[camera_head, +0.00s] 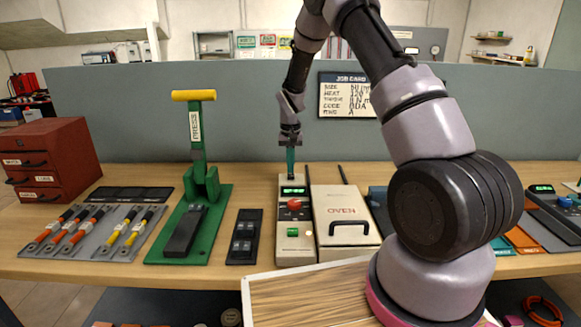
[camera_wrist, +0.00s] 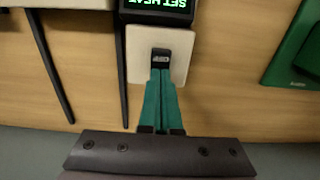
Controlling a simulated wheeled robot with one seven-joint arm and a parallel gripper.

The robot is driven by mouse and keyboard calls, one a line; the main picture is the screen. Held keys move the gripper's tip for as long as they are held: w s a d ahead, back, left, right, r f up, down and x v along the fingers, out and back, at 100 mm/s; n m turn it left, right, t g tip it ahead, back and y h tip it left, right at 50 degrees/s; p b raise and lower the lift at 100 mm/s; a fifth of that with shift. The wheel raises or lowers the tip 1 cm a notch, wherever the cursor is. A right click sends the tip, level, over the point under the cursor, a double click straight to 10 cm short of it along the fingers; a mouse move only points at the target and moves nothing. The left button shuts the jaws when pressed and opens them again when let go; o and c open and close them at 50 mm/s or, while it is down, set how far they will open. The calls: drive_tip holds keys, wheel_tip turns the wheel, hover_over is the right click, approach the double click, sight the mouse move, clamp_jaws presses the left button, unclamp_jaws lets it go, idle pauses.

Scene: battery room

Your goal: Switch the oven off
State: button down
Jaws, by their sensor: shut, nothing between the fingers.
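The oven (camera_head: 345,205) is a cream box with a black handle, its lid down. Beside its left side is a cream control panel (camera_head: 295,250) with a lit green display (camera_head: 293,190), a red knob (camera_head: 294,204) and a green button (camera_head: 292,232). My gripper (camera_head: 291,174) has teal fingers, shut and empty, pointing down at the panel's far end. In the wrist view the fingertips (camera_wrist: 161,72) are at a small black switch (camera_wrist: 160,54) beyond the display (camera_wrist: 157,4), which reads SET HEAT upside down. I cannot tell if they touch it; the fingers partly hide it.
A green press (camera_head: 190,225) with a yellow handle and a dark switch block (camera_head: 244,237) stand left of the panel. Red drawers (camera_head: 50,160) are at the far left. A grey partition (camera_head: 200,130) with a job card (camera_head: 345,97) rises behind the bench.

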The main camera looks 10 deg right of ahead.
wheel_tip(320, 180, up, 14)
drive_tip(key=w, duration=0.2)
drive_tip(key=shift+d, duration=0.25)
drive_tip(key=shift+f, duration=0.15)
